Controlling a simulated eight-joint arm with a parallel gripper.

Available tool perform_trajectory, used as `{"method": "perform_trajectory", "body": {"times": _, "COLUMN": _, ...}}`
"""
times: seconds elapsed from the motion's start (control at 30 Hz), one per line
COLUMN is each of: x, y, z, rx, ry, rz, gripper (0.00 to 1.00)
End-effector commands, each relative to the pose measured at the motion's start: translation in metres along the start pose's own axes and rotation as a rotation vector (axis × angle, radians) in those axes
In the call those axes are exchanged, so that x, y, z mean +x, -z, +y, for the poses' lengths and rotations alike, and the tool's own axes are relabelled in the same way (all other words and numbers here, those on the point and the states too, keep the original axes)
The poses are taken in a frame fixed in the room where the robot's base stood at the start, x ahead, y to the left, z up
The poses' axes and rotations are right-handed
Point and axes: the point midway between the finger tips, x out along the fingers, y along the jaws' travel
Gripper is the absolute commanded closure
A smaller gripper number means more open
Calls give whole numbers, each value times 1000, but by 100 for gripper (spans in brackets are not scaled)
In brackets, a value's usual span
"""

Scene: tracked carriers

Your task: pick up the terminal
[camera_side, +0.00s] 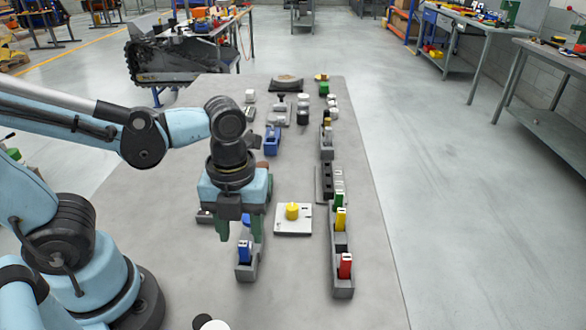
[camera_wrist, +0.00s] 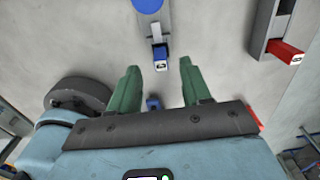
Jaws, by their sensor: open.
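Several coloured blocks look like terminals; I cannot tell which one is meant. A blue block (camera_side: 244,251) stands upright in a short grey holder (camera_side: 246,272) at the near left of the table. My gripper (camera_side: 240,238) points down over it, its green fingers apart and empty. In the wrist view the blue block (camera_wrist: 160,58) lies ahead, between the lines of the two open fingers (camera_wrist: 159,70). Whether the fingertips reach down beside it is unclear. A red block (camera_side: 345,265), a yellow block (camera_side: 341,218) and a green block (camera_side: 338,197) sit in a long grey rail (camera_side: 341,286) to the right.
A pale plate (camera_side: 293,226) with a yellow knob (camera_side: 292,210) lies just right of my gripper. A blue part (camera_side: 272,140) and several grey and white pieces stand farther back. The table (camera_side: 295,295) is bare between the blue block's holder and the rail.

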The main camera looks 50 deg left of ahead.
Motion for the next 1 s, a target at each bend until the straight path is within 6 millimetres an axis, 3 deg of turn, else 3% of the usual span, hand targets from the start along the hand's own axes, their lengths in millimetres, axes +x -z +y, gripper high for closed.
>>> {"method": "perform_trajectory", "body": {"times": 0.4, "x": 38, "y": -2, "z": -1, "rx": 0, "ry": 0, "rz": -1, "gripper": 52}}
{"method": "perform_trajectory", "body": {"times": 0.8, "x": 44, "y": -2, "z": -1, "rx": 0, "ry": 0, "rz": -2, "gripper": 52}}
{"method": "perform_trajectory", "body": {"times": 1.0, "x": 44, "y": -2, "z": -1, "rx": 0, "ry": 0, "rz": -1, "gripper": 81}}
